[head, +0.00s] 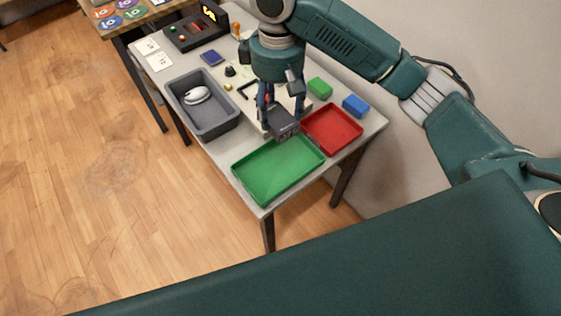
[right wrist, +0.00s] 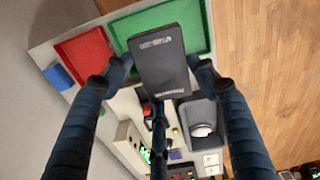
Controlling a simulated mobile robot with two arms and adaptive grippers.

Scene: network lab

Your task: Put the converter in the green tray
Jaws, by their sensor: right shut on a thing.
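The converter (head: 284,122) is a small dark grey box. My right gripper (head: 281,110) is shut on it and holds it in the air, close to the far edge of the green tray (head: 278,170). In the right wrist view the converter (right wrist: 161,62) sits between the fingers of the gripper (right wrist: 160,75), with pale lettering on its face, and covers part of the green tray (right wrist: 198,12). The green tray is empty in the head view and lies at the table's near end. My left gripper is not in view.
An empty red tray (head: 333,130) adjoins the green tray on the right. Behind it are a green block (head: 319,88) and a blue block (head: 356,106). A grey bin (head: 215,127) with a white mouse (head: 197,95) stands on the left. Small items lie farther back.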

